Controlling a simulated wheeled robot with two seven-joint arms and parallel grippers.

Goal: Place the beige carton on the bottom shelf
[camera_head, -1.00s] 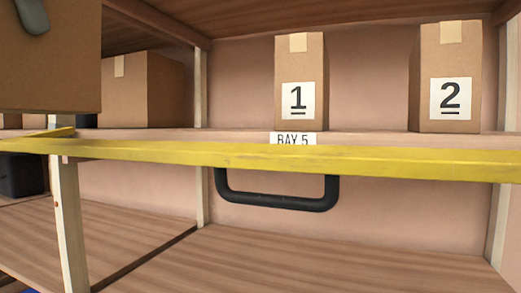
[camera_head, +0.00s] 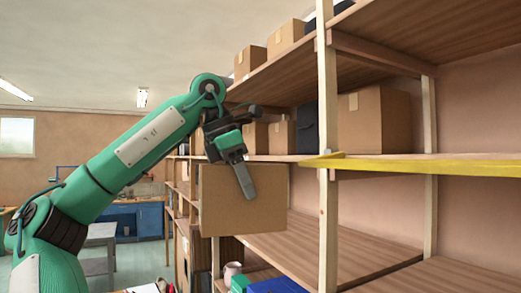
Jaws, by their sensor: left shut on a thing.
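My left gripper (camera_head: 246,188) is shut on the beige carton (camera_head: 218,205), with one dark grey finger lying against the carton's near face. The other finger is hidden. The carton hangs in the air, roughly level, in front of the shelving at the left of the upright post. A bare wooden shelf (camera_head: 335,254) runs below the yellow beam, lower than the carton's middle. Whether it is the lowest level I cannot tell. My right gripper is not in view.
An upright post (camera_head: 328,225) and a yellow beam (camera_head: 430,167) stand close to the right of the carton. Cardboard boxes (camera_head: 375,120) fill parts of the middle and top levels.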

